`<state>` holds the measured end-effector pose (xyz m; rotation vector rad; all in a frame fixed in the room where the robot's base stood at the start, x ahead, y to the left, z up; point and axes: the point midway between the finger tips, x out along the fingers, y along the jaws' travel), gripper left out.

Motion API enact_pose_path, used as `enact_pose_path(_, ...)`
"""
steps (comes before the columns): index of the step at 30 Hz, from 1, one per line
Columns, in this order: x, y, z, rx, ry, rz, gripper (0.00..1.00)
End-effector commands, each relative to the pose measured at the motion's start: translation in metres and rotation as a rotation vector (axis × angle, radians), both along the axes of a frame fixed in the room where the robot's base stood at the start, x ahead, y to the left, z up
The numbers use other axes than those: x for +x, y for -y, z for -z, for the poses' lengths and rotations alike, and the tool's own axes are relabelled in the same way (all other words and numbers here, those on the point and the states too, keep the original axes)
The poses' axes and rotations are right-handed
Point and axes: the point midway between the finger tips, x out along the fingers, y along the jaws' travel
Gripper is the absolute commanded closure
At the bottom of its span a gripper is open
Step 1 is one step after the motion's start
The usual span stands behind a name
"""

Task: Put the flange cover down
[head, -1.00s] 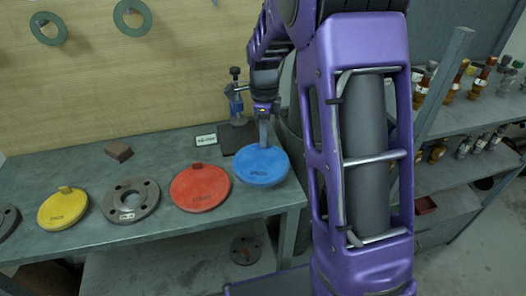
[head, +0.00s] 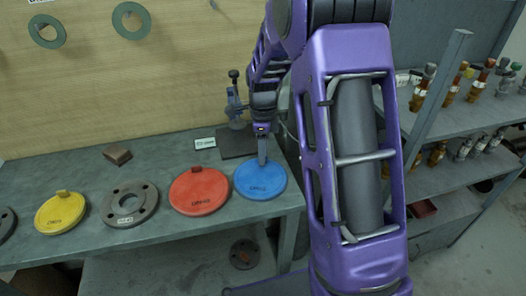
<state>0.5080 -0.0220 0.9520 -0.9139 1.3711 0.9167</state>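The blue flange cover (head: 261,182) is a round disc near the right front corner of the workbench (head: 155,240). It looks flat, level with the bench top, and appears to lie on it. My gripper (head: 262,160) points down at the cover's upper middle, its fingertips at the place where the handle tab would be. The tab is hidden by the fingers. The fingers look close together, seemingly around the tab. A red cover (head: 200,192) with a tab lies just left of the blue one, with a narrow gap.
A grey flange (head: 129,203), a yellow cover (head: 61,213) and a brown block (head: 117,156) are on the bench's left. A blue vise (head: 236,105) and small label (head: 205,143) stand behind. Shelves of valves (head: 480,85) are at right. Another flange (head: 244,254) lies below.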

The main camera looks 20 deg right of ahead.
Motion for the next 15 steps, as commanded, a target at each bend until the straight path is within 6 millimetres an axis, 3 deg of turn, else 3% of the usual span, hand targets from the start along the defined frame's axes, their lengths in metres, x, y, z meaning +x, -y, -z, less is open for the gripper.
enact_pose_path(9,0.001,0.0,-0.007,0.0,0.002,0.0,0.61)
enact_pose_path(15,0.001,0.0,-0.042,0.0,0.005,-0.001,0.61)
